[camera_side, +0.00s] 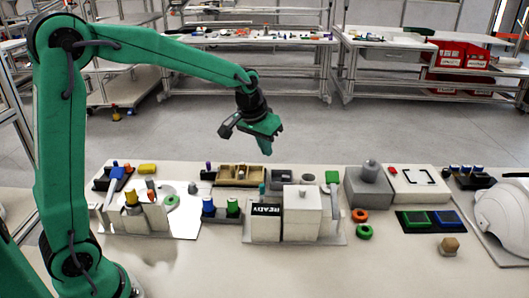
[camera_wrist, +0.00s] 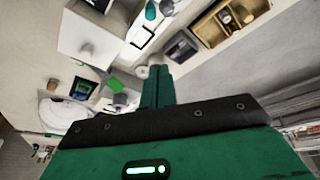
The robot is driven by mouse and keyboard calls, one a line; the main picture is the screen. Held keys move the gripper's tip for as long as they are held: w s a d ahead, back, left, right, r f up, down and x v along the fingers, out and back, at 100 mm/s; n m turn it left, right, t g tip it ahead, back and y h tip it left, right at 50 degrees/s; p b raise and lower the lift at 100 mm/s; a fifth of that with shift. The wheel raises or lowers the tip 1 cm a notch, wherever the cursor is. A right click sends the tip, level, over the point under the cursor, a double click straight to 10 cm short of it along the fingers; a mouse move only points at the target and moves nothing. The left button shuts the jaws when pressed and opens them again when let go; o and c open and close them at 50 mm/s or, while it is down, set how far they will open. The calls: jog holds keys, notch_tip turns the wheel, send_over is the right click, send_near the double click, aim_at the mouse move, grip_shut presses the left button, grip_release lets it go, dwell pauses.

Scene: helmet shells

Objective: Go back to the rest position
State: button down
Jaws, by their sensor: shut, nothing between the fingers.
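My gripper (camera_side: 270,145) hangs in the air above the far edge of the table, clear of everything below it in the side view. In the wrist view its green fingers (camera_wrist: 158,85) are together with nothing between them. My arm is raised and reaches from the left of the picture. The table (camera_side: 300,268) lies below with several items on it.
A wooden tray (camera_side: 240,183), a white box with a READY sign (camera_side: 266,209) and a grey block (camera_side: 369,190) stand on the table. A white helmet shell (camera_side: 506,214) is at the right. The near table front is mostly clear.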

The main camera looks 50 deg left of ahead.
jog(key=shift+r, duration=0.1)
dwell(0.3)
jog(key=s+d+r+m+t, duration=0.1)
jog(key=s+r, duration=0.1)
jog(key=s, duration=1)
jog(key=s+r, duration=0.3)
jog(key=s, duration=1)
jog(key=shift+d+m+t, duration=0.4)
jog(key=shift+s, duration=0.1)
